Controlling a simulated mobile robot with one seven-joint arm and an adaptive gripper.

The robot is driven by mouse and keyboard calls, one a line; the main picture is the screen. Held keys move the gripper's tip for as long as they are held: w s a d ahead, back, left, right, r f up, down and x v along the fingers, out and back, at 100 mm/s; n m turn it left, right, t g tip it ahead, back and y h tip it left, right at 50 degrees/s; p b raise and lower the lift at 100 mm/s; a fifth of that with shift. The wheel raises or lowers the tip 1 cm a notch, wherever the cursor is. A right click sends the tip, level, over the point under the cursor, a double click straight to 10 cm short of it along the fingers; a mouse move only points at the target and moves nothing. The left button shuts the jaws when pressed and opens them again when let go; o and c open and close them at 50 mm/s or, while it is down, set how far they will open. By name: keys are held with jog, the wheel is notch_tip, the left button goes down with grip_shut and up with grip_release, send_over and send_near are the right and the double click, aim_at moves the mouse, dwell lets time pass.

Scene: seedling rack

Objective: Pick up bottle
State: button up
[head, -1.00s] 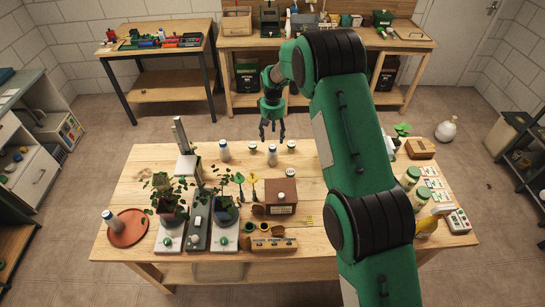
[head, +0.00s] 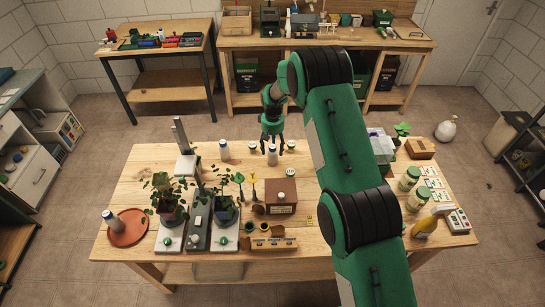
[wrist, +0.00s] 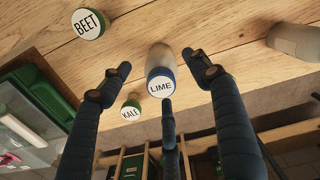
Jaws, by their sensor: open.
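Pale bottles stand on the wooden table. One with a blue-rimmed cap marked LIME (wrist: 161,82) is between my spread fingers in the wrist view; in the head view this bottle (head: 272,157) stands near the table's far edge. My gripper (head: 272,142) is open at its top, fingers pointing down around it; its fingers (wrist: 158,68) also show in the wrist view. I cannot tell whether any finger touches the bottle. A second bottle (head: 224,151) stands to the left.
Small round-lidded jars marked KALI (wrist: 131,111) and BEET (wrist: 88,24) stand close to the LIME bottle. A brown box (head: 281,197) and potted plants (head: 170,205) are nearer the front.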

aim_at(273, 154)
jog(key=shift+f, duration=0.2)
dwell(0.3)
jog(key=shift+f, duration=2.45)
jog(key=c, duration=1.4)
jog(key=shift+w+r, duration=0.1)
jog(key=shift+r, duration=4.9)
